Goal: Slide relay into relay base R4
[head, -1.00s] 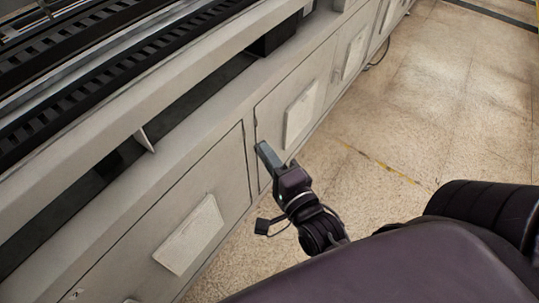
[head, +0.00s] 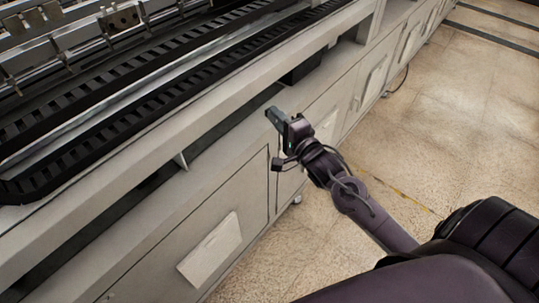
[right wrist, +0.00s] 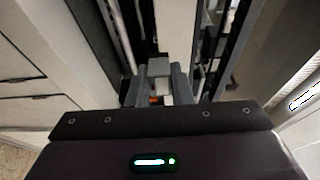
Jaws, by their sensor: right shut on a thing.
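My right gripper (head: 274,116) is raised in front of the long machine's cabinet side, below and short of its top edge. In the right wrist view its two grey fingers (right wrist: 160,90) are shut on a small block, the relay (right wrist: 158,68), with a grey face and a small orange patch below it. The relay is too small to make out clearly in the head view. Relay base R4 cannot be made out in either view. My left gripper is not in view.
A long machine with a pale rim (head: 190,118) and black slotted strips (head: 110,120) runs diagonally across the left. Metal rails and brackets (head: 118,18) stand at the top left. Cabinet doors (head: 215,215) line its side. The floor (head: 460,120) at right is clear.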

